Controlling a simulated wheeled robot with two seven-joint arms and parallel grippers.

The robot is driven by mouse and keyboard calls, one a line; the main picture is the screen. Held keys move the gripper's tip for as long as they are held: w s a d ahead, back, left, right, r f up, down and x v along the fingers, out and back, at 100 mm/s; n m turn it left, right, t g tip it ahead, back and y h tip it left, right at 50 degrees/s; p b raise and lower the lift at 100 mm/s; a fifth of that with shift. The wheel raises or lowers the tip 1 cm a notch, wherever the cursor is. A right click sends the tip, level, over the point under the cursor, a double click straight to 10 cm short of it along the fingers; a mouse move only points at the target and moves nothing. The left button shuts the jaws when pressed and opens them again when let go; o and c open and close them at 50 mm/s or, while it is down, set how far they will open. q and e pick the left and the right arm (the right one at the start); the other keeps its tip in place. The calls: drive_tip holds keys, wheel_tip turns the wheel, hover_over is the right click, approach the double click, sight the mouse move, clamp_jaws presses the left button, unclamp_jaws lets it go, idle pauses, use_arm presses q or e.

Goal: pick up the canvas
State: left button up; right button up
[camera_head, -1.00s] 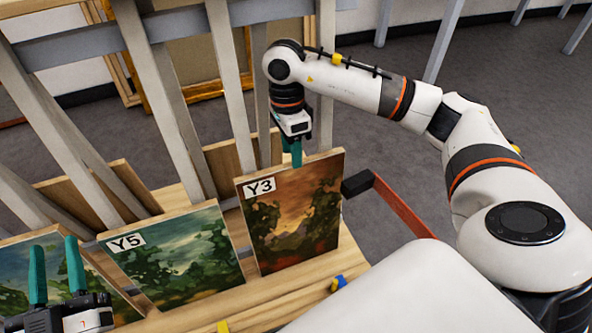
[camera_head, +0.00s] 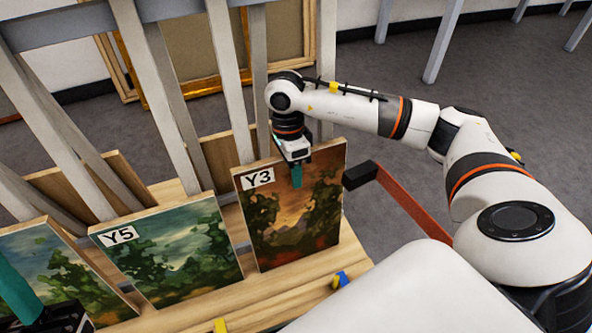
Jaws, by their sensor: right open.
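The Y3 canvas (camera_head: 300,225), an orange and brown landscape, stands upright on a wooden ledge. The Y5 canvas (camera_head: 175,255), a green landscape, stands to its left, and another green canvas (camera_head: 45,275) is at the far left. My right gripper (camera_head: 296,178) points down at the top edge of the Y3 canvas. One teal finger shows in front of the painted face; the other is hidden, apparently behind the canvas. The jaws are open. My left gripper (camera_head: 18,296) is at the lower left corner, partly cut off, with one teal finger showing in front of the far-left canvas.
Grey slats (camera_head: 160,100) of a rack rise behind the canvases. The wooden ledge (camera_head: 270,287) has bare room in front of them. A red bar with a black end (camera_head: 400,205) is right of Y3. Small yellow and blue pieces (camera_head: 340,280) sit at the ledge's front.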

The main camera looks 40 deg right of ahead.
drive_tip(key=shift+c, duration=0.4)
clamp_jaws()
drive_tip(key=shift+r, duration=0.1)
